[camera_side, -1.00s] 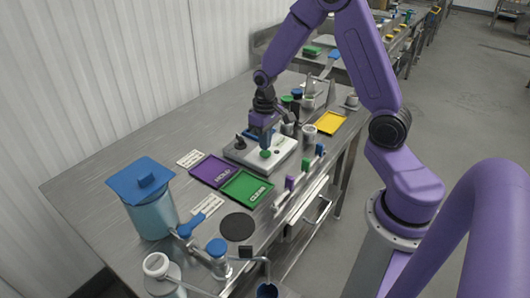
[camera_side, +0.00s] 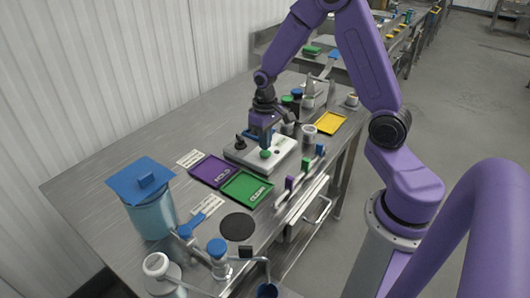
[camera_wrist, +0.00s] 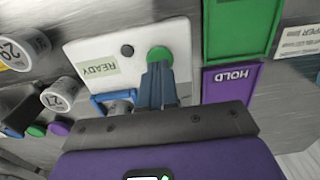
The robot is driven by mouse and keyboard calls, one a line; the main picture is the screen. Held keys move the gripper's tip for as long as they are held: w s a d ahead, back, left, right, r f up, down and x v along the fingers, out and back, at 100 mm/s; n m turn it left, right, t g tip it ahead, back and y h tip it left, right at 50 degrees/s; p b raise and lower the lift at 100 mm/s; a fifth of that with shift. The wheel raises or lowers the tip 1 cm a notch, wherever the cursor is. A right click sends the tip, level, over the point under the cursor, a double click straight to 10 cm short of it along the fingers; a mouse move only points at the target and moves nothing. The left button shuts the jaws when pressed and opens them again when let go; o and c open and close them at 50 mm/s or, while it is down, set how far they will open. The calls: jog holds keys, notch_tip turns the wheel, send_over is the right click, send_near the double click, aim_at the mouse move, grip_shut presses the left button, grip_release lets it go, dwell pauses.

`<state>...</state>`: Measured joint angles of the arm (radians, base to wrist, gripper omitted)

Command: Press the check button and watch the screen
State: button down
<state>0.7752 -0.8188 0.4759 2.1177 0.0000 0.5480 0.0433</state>
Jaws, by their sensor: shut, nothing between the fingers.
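The check button is a green round button (camera_side: 265,154) on a pale box (camera_side: 284,153) on the bench. The green button (camera_wrist: 159,55) also shows in the wrist view. The box's small screen (camera_wrist: 100,68) reads "READY" there, turned upside down. My gripper (camera_side: 264,147) points down, shut and empty, right over the button. In the wrist view my fingertips (camera_wrist: 157,66) overlap the button's near edge. I cannot tell if they touch it.
A purple tray (camera_side: 213,170) marked HOLD and a green tray (camera_side: 247,187) lie just in front of the box. A yellow tray (camera_side: 331,122) and numbered cups (camera_wrist: 61,94) stand nearby. A blue-lidded container (camera_side: 150,210) is at the front left. The back left bench is clear.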

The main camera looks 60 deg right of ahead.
aim_at(265, 154)
jog(key=shift+f, duration=1.1)
dwell(0.4)
jog(key=shift+r, duration=3.05)
jog(key=shift+s+a+r, duration=0.1)
jog(key=shift+a, duration=0.15)
jog(key=s+a+r+n, duration=0.2)
jog(key=s+a+n, duration=0.2)
jog(key=s, duration=0.4)
jog(key=s+a+r+n, duration=0.3)
jog(key=s+a+n, duration=0.1)
jog(key=s, duration=0.4)
jog(key=s+a+r+n, duration=0.2)
jog(key=s+a+n, duration=0.2)
jog(key=s, duration=0.5)
jog(key=shift+a+r+n, duration=0.3)
jog(key=shift+a+r, duration=0.1)
